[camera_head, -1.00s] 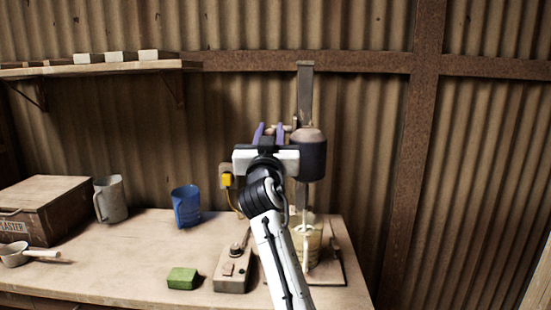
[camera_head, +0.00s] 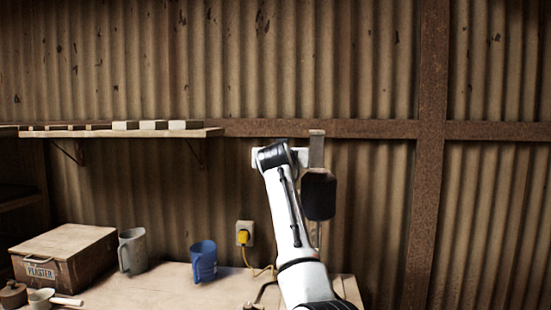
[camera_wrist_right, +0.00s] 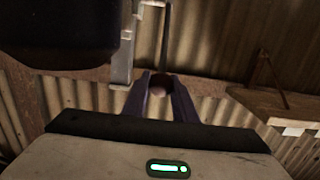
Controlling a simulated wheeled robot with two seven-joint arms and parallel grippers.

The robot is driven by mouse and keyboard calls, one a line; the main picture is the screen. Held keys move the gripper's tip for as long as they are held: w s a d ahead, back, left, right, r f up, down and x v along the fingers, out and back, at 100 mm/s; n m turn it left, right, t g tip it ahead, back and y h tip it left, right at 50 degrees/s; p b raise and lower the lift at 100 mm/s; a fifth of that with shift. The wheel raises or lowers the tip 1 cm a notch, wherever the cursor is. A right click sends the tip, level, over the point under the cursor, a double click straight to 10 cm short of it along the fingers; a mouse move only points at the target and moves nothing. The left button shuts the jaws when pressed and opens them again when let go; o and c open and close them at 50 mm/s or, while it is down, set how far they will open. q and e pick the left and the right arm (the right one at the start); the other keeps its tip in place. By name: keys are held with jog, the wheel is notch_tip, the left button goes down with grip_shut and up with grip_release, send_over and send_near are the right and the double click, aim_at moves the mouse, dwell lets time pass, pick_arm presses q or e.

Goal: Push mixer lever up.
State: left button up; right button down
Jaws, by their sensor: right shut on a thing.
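The mixer has a dark motor head (camera_head: 318,195) on a grey upright column (camera_head: 317,150), right of my arm in the head view. The dark head also fills the upper left of the right wrist view (camera_wrist_right: 60,35), beside a pale metal bracket (camera_wrist_right: 121,70). My right gripper (camera_head: 278,153) is raised just left of the column; my arm hides its fingers there. My left gripper is not in view.
A blue jug (camera_head: 203,261), a grey jug (camera_head: 132,251) and a plaster box (camera_head: 75,258) stand on the workbench (camera_head: 150,288). A shelf (camera_head: 110,133) with several pale blocks is at the left. A yellow plug (camera_head: 243,237) sits in the wall socket.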

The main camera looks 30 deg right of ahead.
jog(key=shift+w+d+r, duration=0.1)
jog(key=shift+d, duration=0.05)
dwell(0.3)
jog(key=c, duration=1.8)
grip_release()
jog(key=shift+o, duration=0.4)
jog(key=shift+a, duration=0.2)
jog(key=b+v, duration=0.3)
jog(key=v, duration=0.7)
jog(key=shift+d, duration=0.15)
